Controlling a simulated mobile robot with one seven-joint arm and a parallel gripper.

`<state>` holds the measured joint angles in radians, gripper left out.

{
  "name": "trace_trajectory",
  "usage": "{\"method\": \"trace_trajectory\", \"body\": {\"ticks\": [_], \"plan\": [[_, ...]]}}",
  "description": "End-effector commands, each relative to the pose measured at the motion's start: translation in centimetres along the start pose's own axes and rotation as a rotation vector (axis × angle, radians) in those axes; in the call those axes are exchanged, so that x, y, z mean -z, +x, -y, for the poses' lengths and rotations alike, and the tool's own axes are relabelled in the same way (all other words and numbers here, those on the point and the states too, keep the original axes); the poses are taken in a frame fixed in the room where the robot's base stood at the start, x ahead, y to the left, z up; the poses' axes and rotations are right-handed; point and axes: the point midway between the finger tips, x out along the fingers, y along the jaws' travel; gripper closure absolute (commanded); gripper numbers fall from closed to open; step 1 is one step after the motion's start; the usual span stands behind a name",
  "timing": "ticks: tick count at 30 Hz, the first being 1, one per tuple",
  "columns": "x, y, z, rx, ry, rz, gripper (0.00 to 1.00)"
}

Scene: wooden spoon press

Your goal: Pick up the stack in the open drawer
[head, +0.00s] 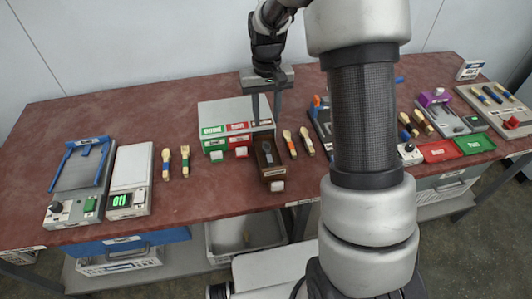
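A light grey cabinet (225,111) stands on the table. Its dark brown drawer (272,173) is pulled out toward the front, with a pale knob (277,186) at its end. Inside the drawer a small pale and brown item (267,148) shows; I cannot tell whether it is a stack or how many pieces it has. My gripper (267,120) points down above the cabinet's right part, just behind the open drawer. Its two fingers are apart with nothing visible between them. The fingertips overlap the cabinet in the picture, so their height is unclear.
Wooden spoons (290,143) lie to the right, and others (166,163) to the left. A press-like device (83,165) and a scale (131,170) stand at left. My arm hides part of the table's middle right.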

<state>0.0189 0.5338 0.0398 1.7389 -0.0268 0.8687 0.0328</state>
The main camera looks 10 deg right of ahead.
Motion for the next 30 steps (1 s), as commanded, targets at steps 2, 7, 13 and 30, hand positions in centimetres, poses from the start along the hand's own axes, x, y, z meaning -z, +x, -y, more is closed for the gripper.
{"method": "trace_trajectory", "body": {"ticks": [2, 7, 13, 30], "plan": [[-0.2, 1.9, 0.0, 0.0, 0.0, 0.006, 0.66], [-0.2, 5.7, 0.0, 0.0, 0.0, 0.006, 0.66], [-0.2, 9.2, 0.0, 0.0, 0.0, 0.004, 0.66], [-0.4, 15.2, -0.6, 0.0, 0.0, 0.002, 0.66]]}}
